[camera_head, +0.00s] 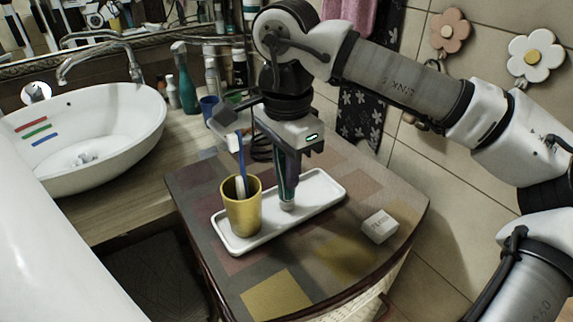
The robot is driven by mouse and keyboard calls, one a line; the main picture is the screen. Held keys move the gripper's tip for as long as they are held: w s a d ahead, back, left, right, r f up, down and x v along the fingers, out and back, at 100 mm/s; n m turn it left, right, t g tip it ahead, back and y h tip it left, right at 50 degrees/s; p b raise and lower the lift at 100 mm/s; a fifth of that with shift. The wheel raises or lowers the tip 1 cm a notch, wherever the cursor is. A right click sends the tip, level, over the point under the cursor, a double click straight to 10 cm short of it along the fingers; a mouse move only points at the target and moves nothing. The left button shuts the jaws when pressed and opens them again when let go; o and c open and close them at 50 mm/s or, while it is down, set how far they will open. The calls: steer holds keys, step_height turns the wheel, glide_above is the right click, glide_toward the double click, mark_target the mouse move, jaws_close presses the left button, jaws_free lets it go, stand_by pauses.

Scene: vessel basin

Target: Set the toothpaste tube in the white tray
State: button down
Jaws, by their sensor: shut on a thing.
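The white tray (325,191) is a long shallow dish on the patchwork-topped cabinet. My gripper (288,170) points down over the middle of the tray. It is shut on the toothpaste tube (287,192), a dark teal tube held upright with its white cap at the bottom. The cap is at or just above the tray floor; I cannot tell if it touches. The upper part of the tube is hidden by the fingers and gripper body.
A gold cup (242,212) with a blue toothbrush (242,158) stands at the tray's left end, close to the tube. A small white box (380,226) lies right of the tray. The basin (95,130) and several bottles (187,85) are behind left. The tray's right end is clear.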

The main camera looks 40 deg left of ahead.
steer(key=shift+f, duration=0.25)
steer(key=c, duration=1.3)
jaws_free()
steer(key=shift+r, duration=0.1)
steer(key=shift+r, duration=0.1)
step_height(320, 180, up, 12)
steer(key=shift+r, duration=0.1)
